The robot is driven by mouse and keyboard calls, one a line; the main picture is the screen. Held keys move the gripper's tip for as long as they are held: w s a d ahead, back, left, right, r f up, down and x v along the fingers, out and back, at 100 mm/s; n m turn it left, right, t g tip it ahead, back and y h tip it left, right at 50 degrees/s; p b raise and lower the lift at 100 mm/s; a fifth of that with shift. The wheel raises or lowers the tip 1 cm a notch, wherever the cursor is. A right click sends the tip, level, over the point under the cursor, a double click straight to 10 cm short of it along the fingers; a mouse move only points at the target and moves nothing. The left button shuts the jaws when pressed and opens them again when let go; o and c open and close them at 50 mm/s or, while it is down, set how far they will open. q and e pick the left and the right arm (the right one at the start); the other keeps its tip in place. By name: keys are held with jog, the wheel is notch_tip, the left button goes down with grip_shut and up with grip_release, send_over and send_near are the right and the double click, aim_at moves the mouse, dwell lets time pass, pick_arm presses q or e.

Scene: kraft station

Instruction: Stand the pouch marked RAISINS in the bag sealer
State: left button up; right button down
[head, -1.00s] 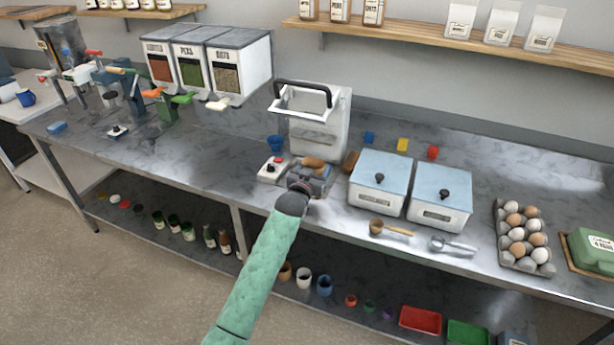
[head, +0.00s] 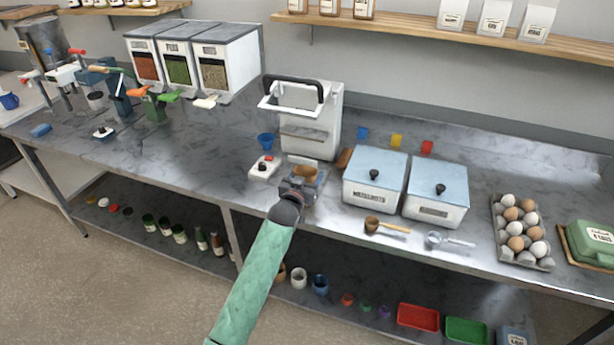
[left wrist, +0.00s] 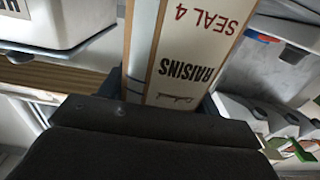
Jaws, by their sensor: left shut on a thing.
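The pouch marked RAISINS (left wrist: 185,60) fills the middle of the left wrist view, its print upside down with "SEAL 4" on it. My left gripper (head: 301,183) is shut on it. In the head view only a small brown part of the pouch (head: 304,172) shows above the gripper; the rest is hidden. The bag sealer (head: 311,135) is the white upright machine with a black handle, on the counter just behind the gripper. The pouch appears in front of the sealer; I cannot tell whether they touch. My right gripper is not in view.
A white switch box (head: 263,168) and a blue cup (head: 266,141) stand left of the sealer. Two lidded bins (head: 375,181) (head: 437,191) stand to its right. A scoop (head: 386,226) lies near the front edge.

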pick_arm(q)
jog(key=shift+f, duration=0.2)
jog(key=o, duration=1.3)
jog(key=shift+r, duration=0.1)
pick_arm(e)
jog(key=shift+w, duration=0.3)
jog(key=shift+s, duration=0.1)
pick_arm(q)
jog(key=shift+b+v, duration=2.1)
jog(key=shift+v, duration=3.85)
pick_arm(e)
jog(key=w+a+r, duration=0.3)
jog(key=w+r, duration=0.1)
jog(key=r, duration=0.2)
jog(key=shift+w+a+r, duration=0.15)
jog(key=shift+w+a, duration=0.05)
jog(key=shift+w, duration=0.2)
pick_arm(q)
jog(key=shift+r, duration=0.1)
